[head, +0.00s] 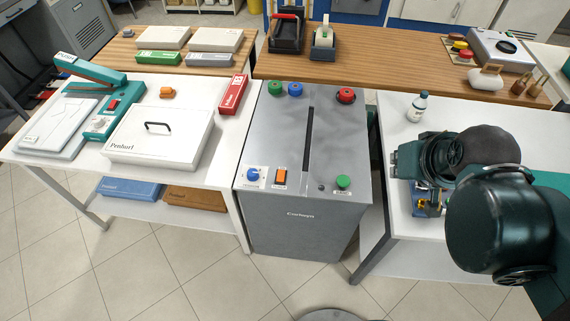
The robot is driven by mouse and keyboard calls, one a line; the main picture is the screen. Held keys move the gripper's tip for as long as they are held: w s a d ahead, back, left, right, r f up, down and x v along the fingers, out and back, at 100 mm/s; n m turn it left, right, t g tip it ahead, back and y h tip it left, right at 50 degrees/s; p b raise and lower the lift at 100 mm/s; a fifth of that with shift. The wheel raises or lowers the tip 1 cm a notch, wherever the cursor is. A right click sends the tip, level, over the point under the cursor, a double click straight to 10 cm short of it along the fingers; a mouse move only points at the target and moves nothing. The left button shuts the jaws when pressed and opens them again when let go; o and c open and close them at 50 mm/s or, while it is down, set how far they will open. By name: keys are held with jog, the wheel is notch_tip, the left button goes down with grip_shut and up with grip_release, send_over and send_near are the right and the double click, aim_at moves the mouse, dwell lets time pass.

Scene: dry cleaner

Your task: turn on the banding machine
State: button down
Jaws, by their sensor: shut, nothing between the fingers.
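The grey cabinet (270,150) marked "Corbeyn" in the middle appears to be the banding machine. A dark slot (307,139) runs along its top. My dark teal arm is at the right, over the white table. I cannot make out my gripper's fingers; the arm seems to hide them.
On the left table (200,182) are a teal press (118,101), a white lidded box (160,142) and a red box (232,95). The right table (393,121) holds a small bottle (417,106) and partly hidden blue and yellow items (430,207). A wooden counter (390,68) runs behind.

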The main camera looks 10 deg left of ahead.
jog(key=w+a+f+n+g+y, duration=0.2)
jog(key=w+a+f+n+y, duration=0.2)
jog(key=a+n, duration=0.5)
jog(key=w+a+f+n+g+y+p, duration=0.1)
jog(key=w+a+f+n+g+y, duration=0.2)
jog(key=a, duration=0.9)
jog(key=shift+w+a+f+n+y, duration=0.25)
jog(key=shift+w+f+n+y, duration=0.55)
jog(key=shift+w+f+n, duration=1.5)
jog(key=shift+s+r+n, duration=0.55)
jog(key=shift+r+n, duration=0.15)
jog(key=shift+r, duration=0.1)
jog(key=shift+a, duration=0.1)
jog(key=b, duration=0.3)
send_over(285, 170)
jog(key=f, duration=0.8)
jog(key=shift+s+f, duration=0.15)
jog(key=shift+s, duration=0.2)
jog(key=shift+w+f, duration=0.25)
jog(key=shift+f, duration=1)
jog(key=shift+f+b, duration=0.1)
jog(key=shift+b, duration=0.2)
